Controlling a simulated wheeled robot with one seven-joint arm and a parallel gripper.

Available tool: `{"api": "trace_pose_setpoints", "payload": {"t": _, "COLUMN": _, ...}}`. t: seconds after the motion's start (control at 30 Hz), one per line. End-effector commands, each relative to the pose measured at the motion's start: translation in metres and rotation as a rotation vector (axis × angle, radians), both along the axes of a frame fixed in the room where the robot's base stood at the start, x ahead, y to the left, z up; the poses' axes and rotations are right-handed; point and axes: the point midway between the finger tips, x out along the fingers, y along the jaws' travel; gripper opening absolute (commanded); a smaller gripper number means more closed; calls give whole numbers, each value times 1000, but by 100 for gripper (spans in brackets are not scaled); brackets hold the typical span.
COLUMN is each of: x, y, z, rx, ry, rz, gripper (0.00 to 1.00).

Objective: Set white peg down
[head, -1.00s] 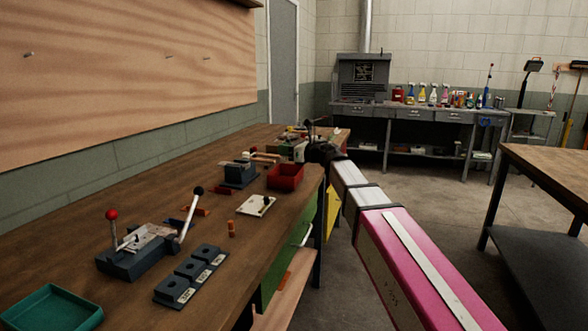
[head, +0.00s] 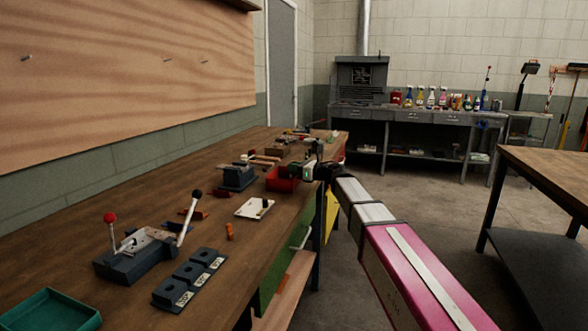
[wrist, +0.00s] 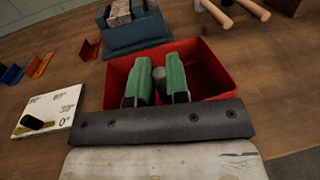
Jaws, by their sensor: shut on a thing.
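My gripper (head: 302,171) is over the right side of the red tray (head: 276,182). In the wrist view, its two green-padded fingers (wrist: 159,74) are close together over the red tray (wrist: 214,62). A grey, round-ended peg (wrist: 159,76) shows between the pads; it looks grey in this light, and I take it as the white peg. The gripper is shut on it. The peg's lower end is hidden, so I cannot tell whether it touches the tray floor. The visible tray floor looks bare.
A white angle-marked plate (wrist: 62,105) with a black knob lies left of the tray. A dark blue block fixture (head: 238,178) stands behind it. Wooden-handled tools (wrist: 237,10) lie beyond. A lever clamp (head: 135,256) and socket row (head: 188,280) occupy the near bench.

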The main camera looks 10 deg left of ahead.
Motion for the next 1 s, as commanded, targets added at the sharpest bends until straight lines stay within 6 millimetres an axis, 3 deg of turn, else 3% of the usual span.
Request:
{"api": "trace_pose_setpoints", "payload": {"t": 0.67, "x": 0, "y": 0, "z": -13, "rx": -4, "ry": 0, "rz": 0, "gripper": 0}}
{"api": "trace_pose_setpoints", "payload": {"t": 0.7, "x": 0, "y": 0, "z": -14, "rx": -5, "ry": 0, "rz": 0, "gripper": 22}}
{"api": "trace_pose_setpoints", "payload": {"t": 0.77, "x": 0, "y": 0, "z": -14, "rx": -6, "ry": -1, "rz": 0, "gripper": 40}}
{"api": "trace_pose_setpoints", "payload": {"t": 1.0, "x": 0, "y": 0, "z": -15, "rx": -8, "ry": 1, "rz": 0, "gripper": 41}}
